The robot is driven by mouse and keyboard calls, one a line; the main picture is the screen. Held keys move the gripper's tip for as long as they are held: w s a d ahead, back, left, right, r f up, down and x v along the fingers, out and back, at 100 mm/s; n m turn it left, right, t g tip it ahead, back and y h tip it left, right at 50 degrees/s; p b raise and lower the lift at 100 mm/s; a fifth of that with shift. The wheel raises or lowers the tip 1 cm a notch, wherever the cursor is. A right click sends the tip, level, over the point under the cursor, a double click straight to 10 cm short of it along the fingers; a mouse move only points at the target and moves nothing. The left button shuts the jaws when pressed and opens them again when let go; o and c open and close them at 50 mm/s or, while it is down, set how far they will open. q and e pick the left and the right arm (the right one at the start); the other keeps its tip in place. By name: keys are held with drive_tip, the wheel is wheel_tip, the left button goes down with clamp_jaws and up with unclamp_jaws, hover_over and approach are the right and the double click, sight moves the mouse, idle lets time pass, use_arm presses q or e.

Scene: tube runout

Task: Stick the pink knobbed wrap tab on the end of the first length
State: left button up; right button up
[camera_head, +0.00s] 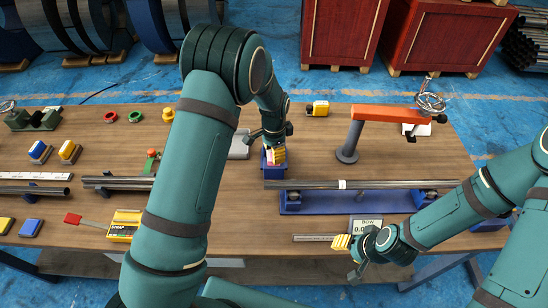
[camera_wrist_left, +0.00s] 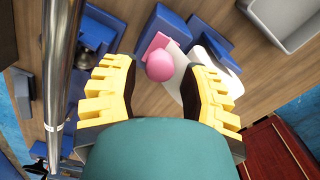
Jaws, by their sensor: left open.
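The pink knobbed wrap tab (camera_wrist_left: 160,65) sits at a blue holder (camera_wrist_left: 167,26) in the left wrist view, its round knob facing the camera. My left gripper (camera_wrist_left: 160,68) is open, its yellow ridged fingers on either side of the knob with gaps showing. In the head view my left gripper (camera_head: 275,151) is just above the blue holder (camera_head: 273,171), and the tab is mostly hidden. A long steel tube (camera_head: 390,184) with a white band lies across a blue roller stand (camera_head: 325,203). My right gripper (camera_head: 345,243) is low, near the display; its finger gap is unclear.
Other tubes (camera_head: 120,183) lie at left on the table (camera_head: 225,215). A display (camera_head: 365,225) stands in front of the roller stand. An orange-topped post (camera_head: 375,115) stands behind it. A grey tray (camera_wrist_left: 285,22) and a white strip (camera_wrist_left: 210,65) are near the holder.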

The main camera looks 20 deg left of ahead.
use_arm(q)
wheel_tip(320, 180, down, 2)
drive_tip(key=c, duration=0.7)
drive_tip(key=shift+r, duration=0.15)
wheel_tip(320, 180, up, 10)
drive_tip(key=shift+f, duration=0.1)
drive_tip(key=shift+c, duration=0.2)
